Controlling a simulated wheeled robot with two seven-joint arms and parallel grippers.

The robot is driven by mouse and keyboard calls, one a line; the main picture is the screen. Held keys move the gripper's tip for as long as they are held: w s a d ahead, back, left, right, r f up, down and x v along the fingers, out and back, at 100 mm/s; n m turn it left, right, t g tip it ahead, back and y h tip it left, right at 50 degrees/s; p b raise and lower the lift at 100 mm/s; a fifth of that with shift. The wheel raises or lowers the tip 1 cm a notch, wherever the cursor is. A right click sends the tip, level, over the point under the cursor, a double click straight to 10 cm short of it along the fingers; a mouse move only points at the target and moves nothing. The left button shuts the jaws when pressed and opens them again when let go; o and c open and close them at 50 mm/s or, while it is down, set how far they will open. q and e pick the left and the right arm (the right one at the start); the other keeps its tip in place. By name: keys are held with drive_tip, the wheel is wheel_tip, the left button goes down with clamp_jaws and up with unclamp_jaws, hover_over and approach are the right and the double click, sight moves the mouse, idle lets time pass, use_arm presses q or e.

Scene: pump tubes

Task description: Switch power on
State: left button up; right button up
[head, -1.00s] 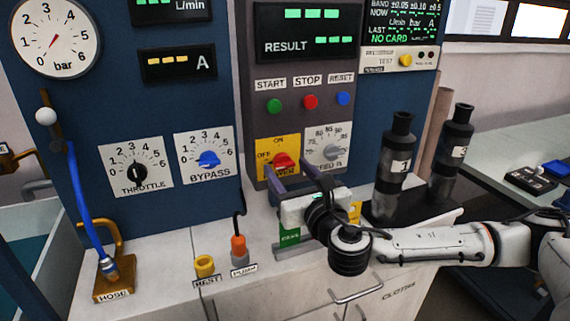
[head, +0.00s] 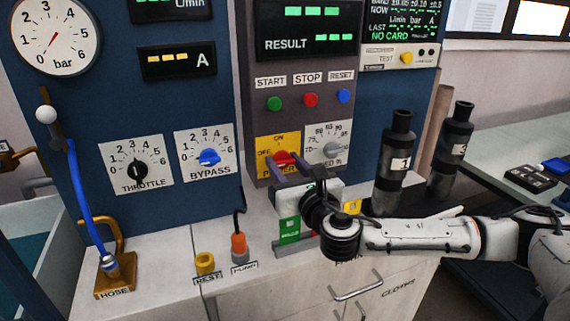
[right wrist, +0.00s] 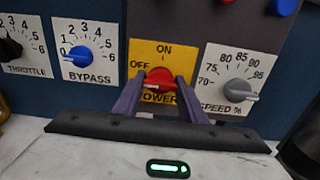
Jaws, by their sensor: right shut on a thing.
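The red power knob (head: 283,157) sits on a yellow plate (head: 263,146) marked OFF at the left and ON at the top. In the right wrist view the red knob (right wrist: 160,76) is between my fingertips. My left gripper is not in view.
The grey speed dial (head: 331,149) is close on the right of the knob. START, STOP and RESET buttons (head: 310,100) are above. The bypass dial (head: 208,157) is to the left. Dark cylinders (head: 395,165) stand right of my right gripper, near its arm.

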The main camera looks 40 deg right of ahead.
drive_tip(key=shift+m, duration=0.4)
drive_tip(key=m, duration=0.3)
drive_tip(key=shift+f+m, duration=0.1)
drive_tip(key=shift+m, duration=0.3)
drive_tip(key=m+b, duration=0.1)
drive_tip(key=m, duration=0.3)
drive_tip(key=shift+m, duration=0.3)
drive_tip(key=m, duration=0.4)
drive_tip(key=shift+m, duration=2.3)
drive_tip(key=o, duration=1.1)
drive_tip(key=shift+r, duration=0.2)
drive_tip(key=shift+c, duration=0.2)
